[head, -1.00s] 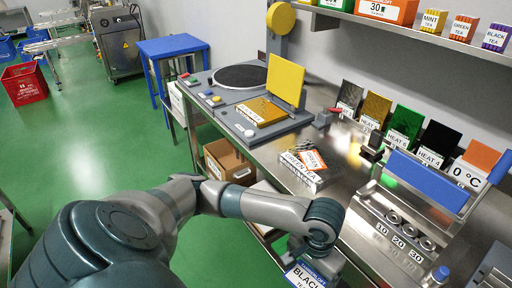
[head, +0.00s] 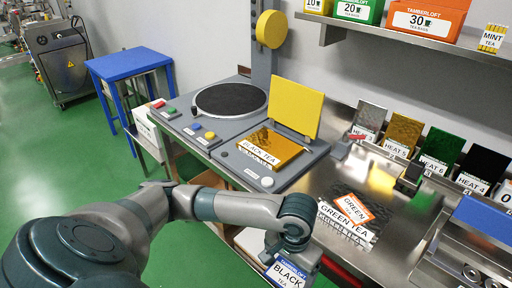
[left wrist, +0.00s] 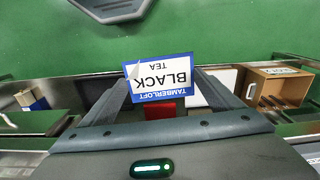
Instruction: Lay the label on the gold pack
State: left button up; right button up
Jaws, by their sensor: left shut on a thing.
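The gold pack (head: 280,147) lies flat on the grey platform of the machine, in front of an upright yellow plate; its front edge reads BLACK TEA. My left gripper (head: 297,257) is low in the head view, in front of the bench and well short of the gold pack. It is shut on the label (head: 287,273), a white card with blue bands reading BLACK TEA. In the left wrist view the label (left wrist: 161,77) sits upside down between the two fingers, above the green floor. My right gripper is not in view.
Coloured HEAT plates (head: 404,133) stand along the back. A round dark plate (head: 231,101) lies left of the gold pack. A blue table (head: 128,62) stands farther left.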

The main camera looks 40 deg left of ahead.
aim_at(270, 145)
jog(key=i+j, duration=0.1)
jog(key=j, duration=0.6)
jog(key=i+j, duration=0.1)
jog(key=j, duration=0.55)
jog(key=i+j, duration=0.1)
jog(key=j, duration=0.6)
jog(key=z, duration=0.05)
